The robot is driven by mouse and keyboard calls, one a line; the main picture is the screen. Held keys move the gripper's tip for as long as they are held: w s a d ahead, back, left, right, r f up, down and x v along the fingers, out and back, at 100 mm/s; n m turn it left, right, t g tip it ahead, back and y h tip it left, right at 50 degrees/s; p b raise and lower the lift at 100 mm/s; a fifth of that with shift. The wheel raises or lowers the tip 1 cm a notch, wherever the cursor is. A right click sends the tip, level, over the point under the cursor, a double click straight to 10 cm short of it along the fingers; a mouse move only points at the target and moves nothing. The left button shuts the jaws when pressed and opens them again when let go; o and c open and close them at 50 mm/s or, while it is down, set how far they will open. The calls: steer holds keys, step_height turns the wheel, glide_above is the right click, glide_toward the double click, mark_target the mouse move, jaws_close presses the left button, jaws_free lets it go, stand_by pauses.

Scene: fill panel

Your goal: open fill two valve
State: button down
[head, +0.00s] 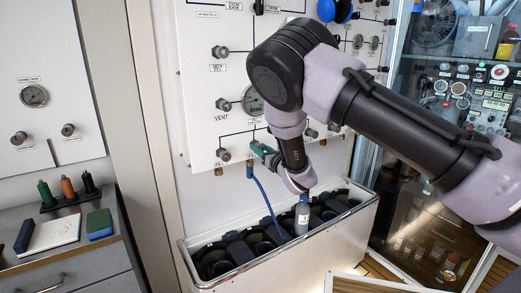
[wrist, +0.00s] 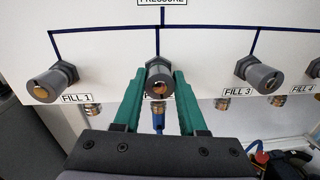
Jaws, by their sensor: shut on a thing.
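My gripper (wrist: 159,92) has green fingers and stands at the lower row of the white fill panel (wrist: 110,14). In the wrist view its fingers are on either side of a grey valve knob (wrist: 159,70), shut on it. This knob sits between the knobs marked FILL 1 (wrist: 45,82) and FILL 3 (wrist: 258,72); its own label is mostly hidden by the fingers. In the head view my gripper (head: 262,150) reaches the panel's lower edge, and my arm hides part of the panel. A blue hose (head: 266,195) hangs from a fitting below the held knob.
A white trough (head: 240,273) with dark round holders stands below the panel, with a grey bottle (head: 302,215) in it. A gauge (head: 252,100) and more knobs are on the panel. A glass-fronted cabinet (head: 440,150) stands at right, a grey drawer unit (head: 70,262) at left.

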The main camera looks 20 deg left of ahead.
steer(key=shift+c, duration=2.3)
jaws_free()
steer(key=v, duration=1.1)
steer(key=shift+a, duration=0.1)
